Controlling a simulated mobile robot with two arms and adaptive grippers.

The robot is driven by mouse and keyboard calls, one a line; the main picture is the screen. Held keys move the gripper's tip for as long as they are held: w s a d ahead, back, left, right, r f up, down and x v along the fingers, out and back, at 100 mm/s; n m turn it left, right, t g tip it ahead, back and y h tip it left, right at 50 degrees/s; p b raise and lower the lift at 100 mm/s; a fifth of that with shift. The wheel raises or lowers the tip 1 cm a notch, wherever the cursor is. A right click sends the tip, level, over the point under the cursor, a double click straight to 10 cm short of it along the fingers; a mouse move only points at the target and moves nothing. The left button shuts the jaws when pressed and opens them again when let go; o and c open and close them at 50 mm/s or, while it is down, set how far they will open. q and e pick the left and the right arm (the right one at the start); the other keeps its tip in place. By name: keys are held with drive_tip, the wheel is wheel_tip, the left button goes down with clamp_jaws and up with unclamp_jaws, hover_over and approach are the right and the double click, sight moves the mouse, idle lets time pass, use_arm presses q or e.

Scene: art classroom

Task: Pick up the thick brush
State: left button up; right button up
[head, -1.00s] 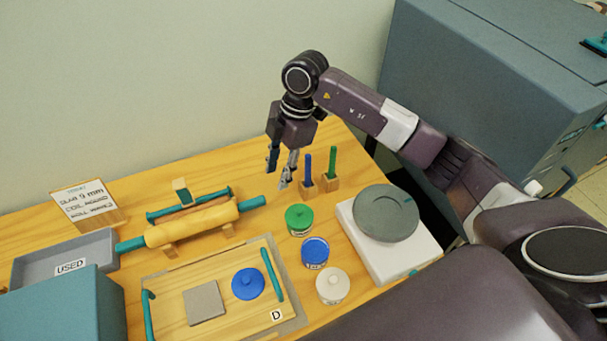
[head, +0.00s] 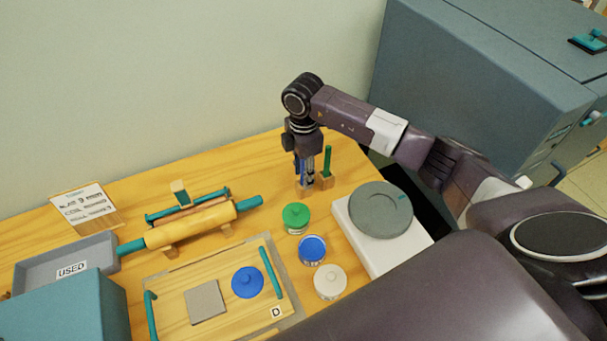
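Two upright handles stand in small wooden blocks at the back right of the table: a blue one (head: 303,174) and a green one (head: 328,162). I cannot tell from this view which is the thick brush. My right gripper (head: 305,174) points straight down at the blue handle, with its fingers beside it and partly hiding it. Whether the fingers press on the handle is too small to tell. The blue handle still stands at its wooden block (head: 304,186). The green handle is just right of the gripper, apart from it. My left gripper is out of view.
Green (head: 296,217), blue (head: 312,249) and white (head: 330,281) jars stand in front. A grey disc (head: 381,209) on a white base is to the right. A rolling pin (head: 190,226), a wooden board (head: 180,283) and a grey USED tray (head: 62,267) fill the left.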

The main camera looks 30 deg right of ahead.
drive_tip(key=shift+c, duration=0.3)
clamp_jaws()
wheel_tip(320, 180, up, 15)
drive_tip(key=b, duration=0.3)
drive_tip(key=shift+f, duration=0.15)
drive_tip(key=shift+r+p, duration=0.35)
drive_tip(key=shift+r, duration=2.3)
